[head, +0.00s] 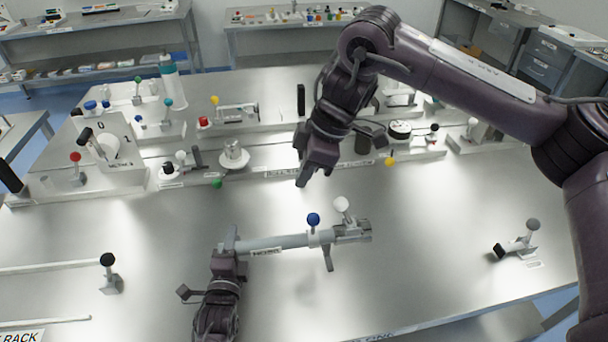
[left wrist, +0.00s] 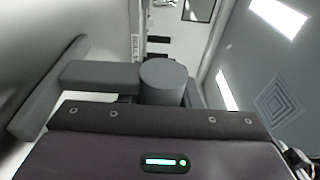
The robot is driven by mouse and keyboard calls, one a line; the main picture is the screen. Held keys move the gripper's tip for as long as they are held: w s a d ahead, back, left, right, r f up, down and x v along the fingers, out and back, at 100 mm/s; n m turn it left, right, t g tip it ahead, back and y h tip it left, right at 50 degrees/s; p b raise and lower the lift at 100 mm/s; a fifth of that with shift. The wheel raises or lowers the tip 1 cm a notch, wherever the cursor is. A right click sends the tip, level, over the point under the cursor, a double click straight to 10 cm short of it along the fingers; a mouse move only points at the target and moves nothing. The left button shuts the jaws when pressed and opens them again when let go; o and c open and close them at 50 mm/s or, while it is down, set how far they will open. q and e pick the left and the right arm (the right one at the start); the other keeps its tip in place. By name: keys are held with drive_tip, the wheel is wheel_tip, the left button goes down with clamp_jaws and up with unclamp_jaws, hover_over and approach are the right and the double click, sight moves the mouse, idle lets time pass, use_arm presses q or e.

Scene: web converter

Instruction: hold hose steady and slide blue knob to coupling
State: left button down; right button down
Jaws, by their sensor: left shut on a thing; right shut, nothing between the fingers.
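A grey hose (head: 281,242) lies roughly level across the middle of the head view, with a small label on it. My left gripper (head: 231,246) is shut on its left end; the grey round end of the hose (left wrist: 163,82) also shows between the fingers in the left wrist view. A blue knob (head: 313,219) stands up from the hose near its right part. Just right of it is the metal coupling (head: 352,231) with a white ball knob (head: 342,204) on top. My right gripper (head: 302,178) is shut and empty, above and behind the hose, apart from the blue knob.
A raised panel row with several knobs and levers runs along the back, including a green knob (head: 217,183) and a yellow knob (head: 390,160). A black-knobbed rod holder (head: 110,274) stands at left, a grey-knobbed fitting (head: 524,240) at right.

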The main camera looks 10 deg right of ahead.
use_arm(q)
drive_tip(key=shift+s+f+p, duration=0.1)
drive_tip(key=shift+f+p, duration=0.25)
drive_tip(key=shift+p, duration=0.1)
idle(0.3)
drive_tip(key=c, duration=1.4)
unclamp_jaws()
drive_tip(key=o, duration=0.4)
drive_tip(key=shift+r, duration=0.1)
drive_tip(key=shift+w+r, duration=0.1)
drive_tip(key=shift+w, duration=0.1)
drive_tip(key=s, duration=0.4)
drive_tip(key=s+a, duration=0.1)
drive_tip(key=s, duration=0.3)
drive_tip(key=s+a, duration=0.1)
drive_tip(key=s, duration=0.3)
drive_tip(key=shift+a, duration=0.1)
